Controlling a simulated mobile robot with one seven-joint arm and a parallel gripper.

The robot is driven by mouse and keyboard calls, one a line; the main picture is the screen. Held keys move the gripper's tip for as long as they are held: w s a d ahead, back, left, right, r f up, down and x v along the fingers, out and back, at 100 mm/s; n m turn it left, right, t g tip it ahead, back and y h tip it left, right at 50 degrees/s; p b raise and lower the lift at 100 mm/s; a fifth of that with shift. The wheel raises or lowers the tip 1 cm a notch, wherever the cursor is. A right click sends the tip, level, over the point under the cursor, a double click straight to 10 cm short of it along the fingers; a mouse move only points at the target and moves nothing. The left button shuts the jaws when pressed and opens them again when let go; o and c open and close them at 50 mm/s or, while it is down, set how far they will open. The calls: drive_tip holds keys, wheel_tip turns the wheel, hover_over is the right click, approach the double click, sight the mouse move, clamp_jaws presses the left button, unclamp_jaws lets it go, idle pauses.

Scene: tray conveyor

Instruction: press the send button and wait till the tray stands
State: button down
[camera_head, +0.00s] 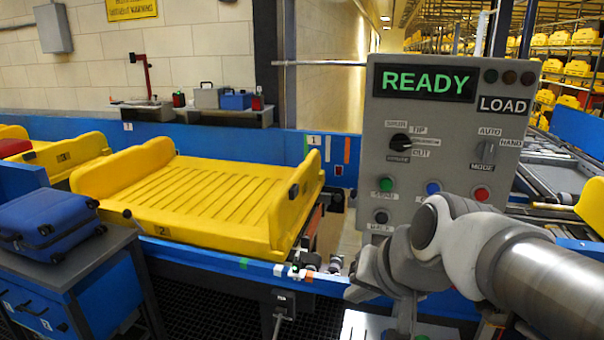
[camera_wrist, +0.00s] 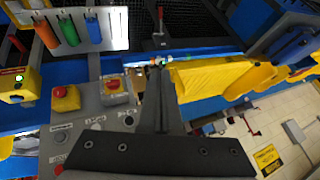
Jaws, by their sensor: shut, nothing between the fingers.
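The grey control panel (camera_head: 450,130) stands at the right of the head view, with its display lit green and reading READY. A green button (camera_head: 386,184) on it has a small label below that appears to read SEND. The yellow tray (camera_head: 205,200), marked 2, sits level on the conveyor left of the panel; it also shows in the wrist view (camera_wrist: 215,78). My gripper (camera_wrist: 161,78) is shut and empty in the wrist view, over the conveyor side near a lower panel. In the head view my arm is low in front of the panel, and the fingertips cannot be made out.
Blue and red buttons (camera_head: 481,193) sit right of the green one, and a black one (camera_head: 381,217) below it. A red mushroom button (camera_wrist: 66,98) shows in the wrist view. A blue suitcase (camera_head: 48,215) lies on a cart at left. Another yellow tray (camera_head: 70,155) stands behind it.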

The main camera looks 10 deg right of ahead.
sight(389, 188)
drive_tip(key=w+d+r+m+t+h+p, duration=0.1)
drive_tip(key=w+d+r+m+p, duration=0.1)
drive_tip(key=w+d+m, duration=0.3)
drive_tip(key=w+d+r+m+t+p, duration=0.1)
drive_tip(key=w+d+r+m+p, duration=0.1)
drive_tip(key=w+d+m, duration=0.3)
drive_tip(key=w+m, duration=0.1)
drive_tip(key=w, duration=0.3)
drive_tip(key=shift+w+r+t+h+p, duration=0.35)
drive_tip(key=shift+w+r+t+h, duration=0.05)
drive_tip(key=shift+w+d, duration=0.1)
drive_tip(key=shift+w+d+b, duration=0.1)
drive_tip(key=shift+w+d, duration=0.45)
drive_tip(key=shift+w, duration=0.75)
drive_tip(key=shift+w+d+b, duration=0.15)
drive_tip(key=shift+w+d, duration=0.35)
drive_tip(key=shift+w, duration=0.85)
drive_tip(key=shift+w+d+b, duration=0.1)
drive_tip(key=shift+w+d, duration=0.45)
drive_tip(key=shift+w, duration=0.75)
drive_tip(key=shift+w, duration=0.1)
drive_tip(key=shift+w+d, duration=0.15)
drive_tip(key=shift+w, duration=0.15)
